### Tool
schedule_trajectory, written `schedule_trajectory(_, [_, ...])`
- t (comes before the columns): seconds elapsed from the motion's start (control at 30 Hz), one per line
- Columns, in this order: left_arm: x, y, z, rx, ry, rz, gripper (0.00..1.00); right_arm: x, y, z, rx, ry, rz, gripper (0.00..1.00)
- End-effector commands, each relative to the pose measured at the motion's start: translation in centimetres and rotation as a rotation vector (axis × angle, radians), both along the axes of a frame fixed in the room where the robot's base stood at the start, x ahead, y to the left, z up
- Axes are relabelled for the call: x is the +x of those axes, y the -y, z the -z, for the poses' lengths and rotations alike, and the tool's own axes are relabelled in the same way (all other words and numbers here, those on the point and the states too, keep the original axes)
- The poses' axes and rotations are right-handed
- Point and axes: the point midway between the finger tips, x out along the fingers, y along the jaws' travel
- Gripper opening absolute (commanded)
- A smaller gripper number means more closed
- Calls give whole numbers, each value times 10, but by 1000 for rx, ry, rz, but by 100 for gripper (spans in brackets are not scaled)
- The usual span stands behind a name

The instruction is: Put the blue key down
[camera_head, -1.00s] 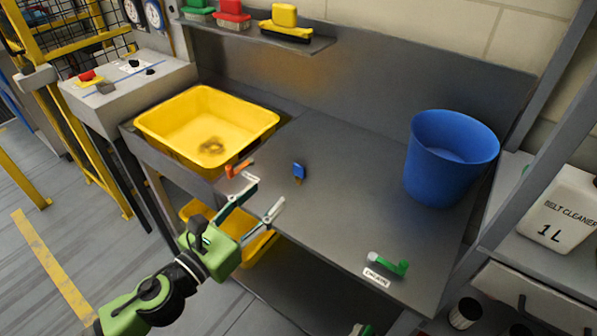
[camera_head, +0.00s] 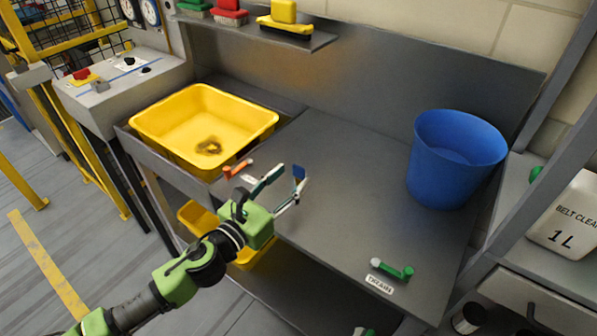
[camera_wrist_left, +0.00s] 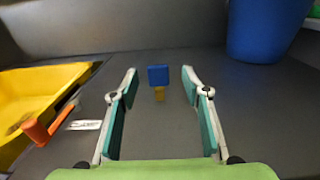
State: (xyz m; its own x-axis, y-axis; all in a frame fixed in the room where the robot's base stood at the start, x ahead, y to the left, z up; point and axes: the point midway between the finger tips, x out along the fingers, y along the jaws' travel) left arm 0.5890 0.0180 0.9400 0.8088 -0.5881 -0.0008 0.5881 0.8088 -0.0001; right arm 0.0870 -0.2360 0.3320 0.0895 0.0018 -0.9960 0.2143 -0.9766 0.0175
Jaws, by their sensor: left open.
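The blue key (camera_head: 299,172) is on the grey bench top, with a blue head and a yellowish lower part. In the left wrist view the key (camera_wrist_left: 158,75) shows blue head up, just beyond the gap between my fingertips. I cannot tell whether it stands in something. My left gripper (camera_head: 288,177) is open, its fingers spread on either side of the line to the key. Nothing is held between them. A finger partly covers the key's lower part in the head view.
A yellow basin (camera_head: 165,140) with an orange handle (camera_head: 238,168) beside it lies to the left. A blue bucket (camera_head: 455,165) stands at right. A green handle (camera_head: 392,270) with a white label sits at the front right. The middle of the bench is clear.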

Motion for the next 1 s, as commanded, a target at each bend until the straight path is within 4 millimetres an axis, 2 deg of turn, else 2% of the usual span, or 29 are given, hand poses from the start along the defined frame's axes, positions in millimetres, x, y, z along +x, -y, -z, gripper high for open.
schedule_trajectory(0.2, [28,16,-2,-3,1,0,43,1,1,-7,-1,1,1,40])
schedule_trajectory(0.3, [36,22,-1,-2,1,0,43,1,1,-8,0,2,1,40])
schedule_trajectory(0.6, [39,24,0,-1,1,0,43,2,0,-8,0,3,1,40])
schedule_trajectory(0.77, [39,24,0,-1,1,0,2,2,0,-8,0,3,2,40])
schedule_trajectory(1.0, [39,24,0,-1,1,0,0,2,-1,-8,1,3,2,40])
